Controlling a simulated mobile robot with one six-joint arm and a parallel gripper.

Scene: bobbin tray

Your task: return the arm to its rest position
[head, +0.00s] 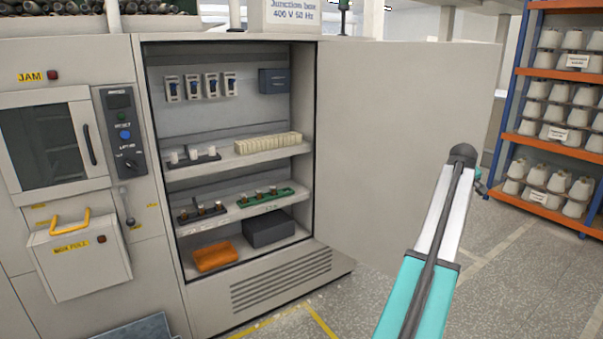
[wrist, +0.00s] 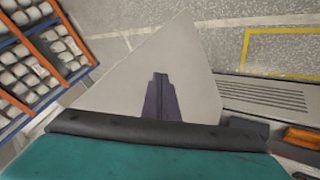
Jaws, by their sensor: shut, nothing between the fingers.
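My arm, with a teal and white link, rises at the right of the head view, in front of the open cabinet door (head: 400,130). My gripper (wrist: 160,80) shows in the wrist view as two dark fingers close together, shut and empty. Behind them is the pale cabinet door (wrist: 185,60). In the head view the gripper is mostly hidden behind my arm's dark joint.
The open cabinet (head: 228,128) holds a dark peg tray (head: 203,213), a green peg tray (head: 266,198), an orange bin (head: 214,257) and a dark box (head: 268,230). A rack of cones (head: 540,133) stands at right. Floor (head: 500,285) is clear around my arm.

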